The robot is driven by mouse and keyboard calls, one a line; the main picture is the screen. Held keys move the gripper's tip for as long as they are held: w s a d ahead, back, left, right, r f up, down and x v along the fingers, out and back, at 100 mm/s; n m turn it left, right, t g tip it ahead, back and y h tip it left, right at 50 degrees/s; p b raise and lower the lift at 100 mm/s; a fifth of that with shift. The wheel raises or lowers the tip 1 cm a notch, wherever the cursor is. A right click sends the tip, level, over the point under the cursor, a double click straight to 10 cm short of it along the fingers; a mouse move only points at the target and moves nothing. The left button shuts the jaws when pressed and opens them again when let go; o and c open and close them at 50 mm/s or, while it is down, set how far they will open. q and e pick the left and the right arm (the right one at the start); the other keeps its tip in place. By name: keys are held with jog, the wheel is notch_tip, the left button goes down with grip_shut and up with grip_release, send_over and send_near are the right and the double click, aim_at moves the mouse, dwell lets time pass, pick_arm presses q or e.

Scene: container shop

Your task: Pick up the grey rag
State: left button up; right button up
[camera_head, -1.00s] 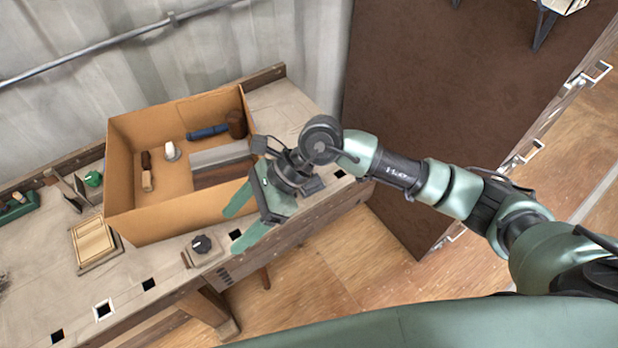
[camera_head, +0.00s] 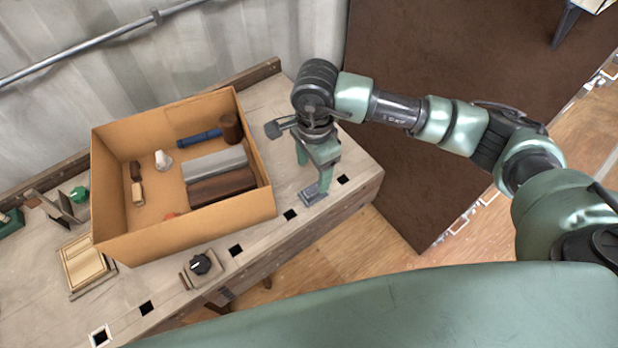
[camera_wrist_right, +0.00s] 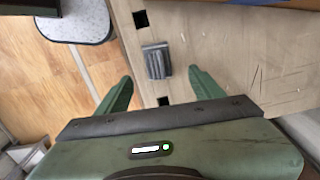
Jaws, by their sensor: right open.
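The grey rag (camera_head: 313,194) is a small folded, ribbed bundle on the workbench, near its front edge and right of the cardboard box. In the right wrist view the rag (camera_wrist_right: 157,60) lies ahead of the fingertips, roughly between their lines. My right gripper (camera_head: 313,174) points down close to the rag. Its two green fingers are apart and empty in the right wrist view (camera_wrist_right: 160,78). I see no contact with the rag. My left gripper is not in view.
The cardboard box (camera_head: 185,222) on the workbench (camera_head: 280,255) holds a grey block, a brown block, a blue roll and small tools. A dark knob on a block (camera_head: 201,264) sits near the front edge. Square holes line that edge. Bench around the rag is clear.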

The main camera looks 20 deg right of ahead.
aim_at(313, 187)
jog(key=shift+w+d+f, duration=0.1)
jog(key=shift+d+f, duration=0.05)
jog(key=shift+f, duration=0.15)
jog(key=f+p, duration=0.1)
jog(key=s+f+p, duration=0.1)
jog(key=f, duration=0.1)
jog(key=shift+f, duration=0.3)
notch_tip(313, 187, down, 3)
jog(key=shift+w+r+p, duration=0.15)
jog(key=shift+r+p, duration=0.05)
jog(key=shift+p, duration=0.1)
jog(key=shift+f, duration=0.3)
jog(key=shift+c, duration=0.6)
jog(key=c, duration=1.3)
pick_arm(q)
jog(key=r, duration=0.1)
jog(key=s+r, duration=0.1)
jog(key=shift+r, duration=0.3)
